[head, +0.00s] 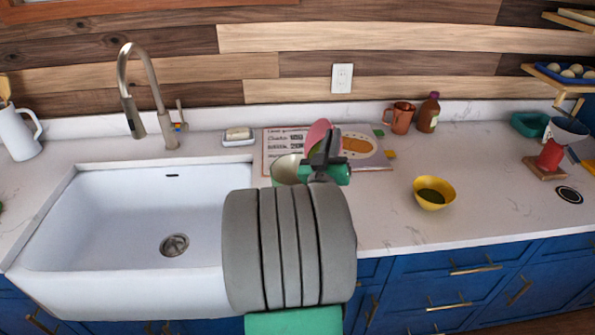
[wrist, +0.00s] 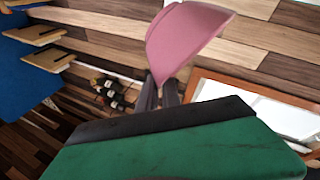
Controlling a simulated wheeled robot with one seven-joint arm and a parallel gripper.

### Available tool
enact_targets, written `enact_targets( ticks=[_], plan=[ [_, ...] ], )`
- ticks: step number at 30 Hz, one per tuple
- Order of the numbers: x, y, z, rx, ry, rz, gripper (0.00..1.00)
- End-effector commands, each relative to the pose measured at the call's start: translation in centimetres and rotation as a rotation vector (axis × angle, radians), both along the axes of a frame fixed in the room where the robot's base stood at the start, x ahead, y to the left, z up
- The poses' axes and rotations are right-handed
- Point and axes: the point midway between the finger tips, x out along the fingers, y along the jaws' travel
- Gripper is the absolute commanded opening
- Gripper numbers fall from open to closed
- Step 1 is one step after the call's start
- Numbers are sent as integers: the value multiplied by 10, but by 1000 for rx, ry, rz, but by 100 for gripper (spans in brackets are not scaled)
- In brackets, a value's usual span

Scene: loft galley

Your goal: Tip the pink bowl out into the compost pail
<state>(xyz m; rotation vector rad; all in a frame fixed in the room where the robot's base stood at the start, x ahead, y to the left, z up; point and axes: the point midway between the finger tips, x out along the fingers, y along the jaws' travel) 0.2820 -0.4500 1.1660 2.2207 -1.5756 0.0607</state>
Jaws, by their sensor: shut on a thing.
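The pink bowl (head: 318,132) is in my gripper (head: 326,160), which is shut on its rim. The bowl is steeply tilted, raised above the counter at the right of the sink. In the wrist view the pink bowl (wrist: 188,40) stands out beyond the dark fingers (wrist: 163,94), its side towards the camera. I cannot see whether anything is in it. A pale, round, open vessel (head: 285,169), seemingly the compost pail, stands just below and left of the bowl. My arm and gripper hide its right and lower parts.
A white sink (head: 120,215) with a tall tap (head: 150,95) lies left. A yellow bowl (head: 434,192) with dark green contents stands right. A copper mug (head: 400,117) and brown bottle (head: 428,112) stand at the back.

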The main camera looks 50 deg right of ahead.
Motion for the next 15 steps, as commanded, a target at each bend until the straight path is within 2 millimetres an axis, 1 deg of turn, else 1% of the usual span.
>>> enact_targets(
  ticks=[15],
  plan=[
    [4,5,3,-52,35,-1,0]
  ],
)
